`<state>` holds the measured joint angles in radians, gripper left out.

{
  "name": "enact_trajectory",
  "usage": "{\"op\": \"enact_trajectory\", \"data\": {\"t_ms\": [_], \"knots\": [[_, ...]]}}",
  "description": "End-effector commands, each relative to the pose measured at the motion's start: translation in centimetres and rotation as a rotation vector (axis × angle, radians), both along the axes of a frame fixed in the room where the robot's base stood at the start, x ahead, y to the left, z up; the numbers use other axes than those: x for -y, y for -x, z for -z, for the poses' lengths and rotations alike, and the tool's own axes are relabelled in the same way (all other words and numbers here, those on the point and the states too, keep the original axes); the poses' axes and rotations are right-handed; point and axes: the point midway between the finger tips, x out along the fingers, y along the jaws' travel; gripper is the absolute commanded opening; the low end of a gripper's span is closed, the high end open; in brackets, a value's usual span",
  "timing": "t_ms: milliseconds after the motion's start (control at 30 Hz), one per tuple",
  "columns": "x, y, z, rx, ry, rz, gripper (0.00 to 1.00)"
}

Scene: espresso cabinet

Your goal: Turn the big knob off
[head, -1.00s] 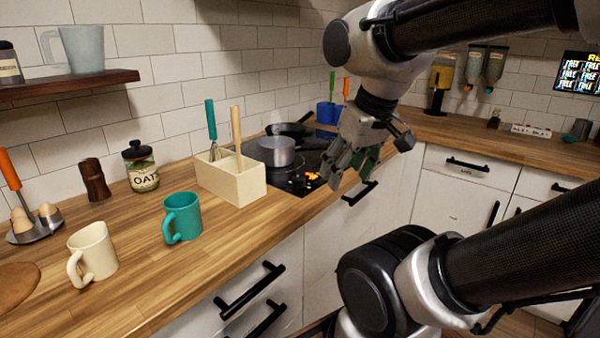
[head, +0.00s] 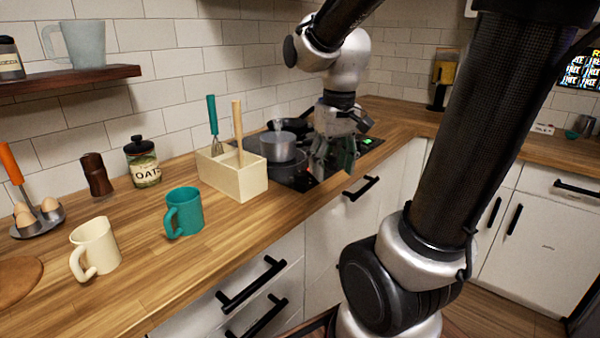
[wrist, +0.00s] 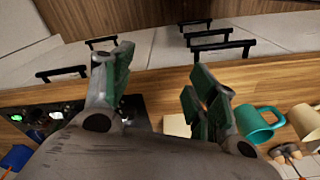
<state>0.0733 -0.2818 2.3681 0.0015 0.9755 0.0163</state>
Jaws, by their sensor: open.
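The black cooktop (head: 296,178) is set in the wooden counter, and it also shows in the wrist view (wrist: 133,108). A green-lit spot (head: 367,141) shows at its right end; small green lights (wrist: 55,115) show on the dark panel in the wrist view. I cannot clearly make out the big knob; the gripper may hide it. My gripper (head: 335,162) points down over the cooktop's front part, right of the steel pot. In the wrist view my gripper (wrist: 158,78) has its fingers spread with nothing between them. I cannot tell whether a finger touches the cooktop.
A steaming steel pot (head: 279,146) stands on the cooktop, with a dark pan (head: 292,130) behind. A cream utensil box (head: 240,182) stands left of it. A teal mug (head: 184,212) and a cream mug (head: 95,246) stand farther left. Black drawer handles (head: 362,188) project from the front.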

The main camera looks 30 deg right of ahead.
Motion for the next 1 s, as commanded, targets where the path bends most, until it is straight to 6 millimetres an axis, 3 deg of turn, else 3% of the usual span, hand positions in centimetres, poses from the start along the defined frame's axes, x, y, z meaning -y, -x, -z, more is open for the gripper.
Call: {"op": "enact_trajectory", "data": {"t_ms": [200, 400, 467, 533, 600, 733, 1000], "knots": [[2.3, -9.7, 3.8, -0.123, -0.012, 0.128, 0.58], [4.4, -17.9, 7.2, -0.153, -0.016, 0.269, 0.58], [4.8, -20.2, 7.4, -0.137, -0.016, 0.314, 0.58], [5.0, -22.5, 5.8, -0.089, -0.019, 0.37, 0.58], [5.1, -23.2, 5.1, -0.071, -0.022, 0.424, 0.58], [5.1, -22.9, 6.3, -0.079, -0.023, 0.46, 0.58], [5.1, -22.8, 10.8, -0.081, -0.022, 0.457, 0.58]]}}
